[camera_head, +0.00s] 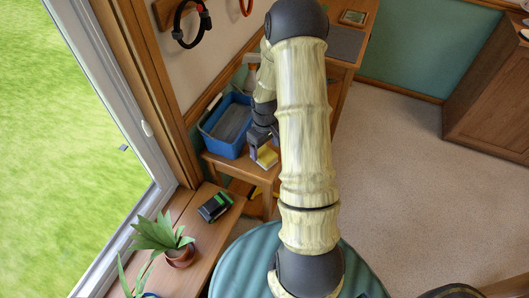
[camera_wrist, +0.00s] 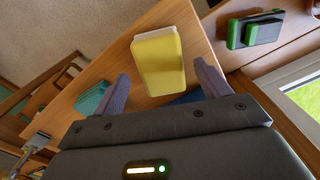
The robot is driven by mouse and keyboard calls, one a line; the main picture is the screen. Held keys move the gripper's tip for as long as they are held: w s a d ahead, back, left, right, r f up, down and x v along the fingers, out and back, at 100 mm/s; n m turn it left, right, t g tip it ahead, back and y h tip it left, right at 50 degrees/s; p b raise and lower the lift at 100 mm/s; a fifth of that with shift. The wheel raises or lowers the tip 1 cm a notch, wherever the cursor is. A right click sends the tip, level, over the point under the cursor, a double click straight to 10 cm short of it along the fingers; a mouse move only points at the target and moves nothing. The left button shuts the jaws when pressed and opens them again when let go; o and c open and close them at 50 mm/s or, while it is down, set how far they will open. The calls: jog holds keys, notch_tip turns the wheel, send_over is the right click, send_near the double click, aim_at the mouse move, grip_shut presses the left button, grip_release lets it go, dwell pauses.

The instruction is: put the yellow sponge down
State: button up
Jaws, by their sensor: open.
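The yellow sponge (camera_wrist: 160,62), with a pale edge, lies on the small wooden table (camera_wrist: 110,72) in the wrist view. My gripper (camera_wrist: 163,74) is open, with one grey finger on each side of the sponge's near part. Bare table shows between the sponge and each finger, so neither appears to touch it. In the head view, my gripper (camera_head: 262,145) is low over the front corner of the table (camera_head: 236,172), and the sponge (camera_head: 267,157) shows just below it. My arm hides part of the table there.
A blue bin (camera_head: 221,143) stands on the table beside my gripper, against the wall. A green and black object (camera_head: 215,207) and a potted plant (camera_head: 163,240) sit on the window ledge. A round teal seat (camera_head: 253,262) is below my arm. Open floor lies right.

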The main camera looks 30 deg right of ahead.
aim_at(264, 152)
notch_tip(264, 152, up, 8)
jog(key=shift+a, duration=0.1)
dwell(0.6)
jog(key=s+a+r+m+t, duration=0.2)
jog(key=s+a+r+m, duration=0.1)
jog(key=s+a+r, duration=0.7)
jog(key=s+a, duration=0.2)
jog(key=a, duration=0.1)
jog(key=shift+a+t, duration=0.3)
jog(key=shift+s, duration=0.1)
jog(key=w+p+v, duration=0.1)
jog(key=p+v, duration=0.5)
jog(key=shift+w+r, duration=0.15)
jog(key=shift+r, duration=0.1)
